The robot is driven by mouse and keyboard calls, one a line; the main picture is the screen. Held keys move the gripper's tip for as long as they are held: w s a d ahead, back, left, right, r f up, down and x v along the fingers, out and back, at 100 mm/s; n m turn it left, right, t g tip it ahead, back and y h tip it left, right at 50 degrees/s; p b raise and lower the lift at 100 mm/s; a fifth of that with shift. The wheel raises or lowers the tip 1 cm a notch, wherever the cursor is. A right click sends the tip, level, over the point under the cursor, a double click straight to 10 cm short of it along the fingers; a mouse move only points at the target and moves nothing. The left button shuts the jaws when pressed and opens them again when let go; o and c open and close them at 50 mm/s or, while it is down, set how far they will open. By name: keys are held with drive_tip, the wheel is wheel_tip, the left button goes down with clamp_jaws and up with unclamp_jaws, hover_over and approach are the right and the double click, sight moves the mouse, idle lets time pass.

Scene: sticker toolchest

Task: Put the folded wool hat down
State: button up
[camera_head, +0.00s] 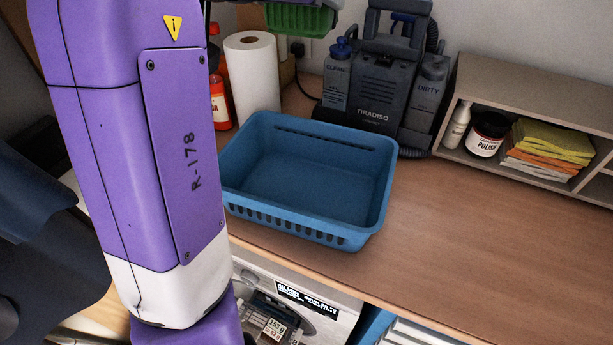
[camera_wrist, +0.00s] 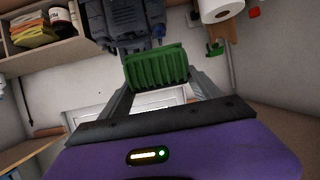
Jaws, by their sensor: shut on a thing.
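The folded wool hat (camera_head: 300,19) is green and ribbed. It hangs in the air at the top edge of the head view, in front of the wall, above and behind the blue basket. In the wrist view the hat (camera_wrist: 156,68) sits between the two grey fingers of my gripper (camera_wrist: 160,88), which is shut on it. In the head view only a bit of my gripper shows at the top edge; the rest is cut off.
An empty blue basket (camera_head: 300,226) stands on the wooden counter (camera_head: 480,235). Behind it are a paper roll (camera_head: 252,80), a red bottle (camera_head: 220,95) and a grey cleaning machine (camera_head: 372,90). The counter's right part is clear.

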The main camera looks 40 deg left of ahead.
wheel_tip(320, 180, down, 29)
drive_tip(key=b, duration=0.6)
drive_tip(key=shift+b, duration=0.3)
idle(0.3)
drive_tip(key=shift+w+f, duration=0.1)
drive_tip(key=shift+f, duration=0.25)
drive_tip(key=shift+f+b, duration=0.3)
drive_tip(key=shift+b, duration=0.1)
drive_tip(key=o, duration=1.6)
drive_tip(key=shift+c, duration=0.2)
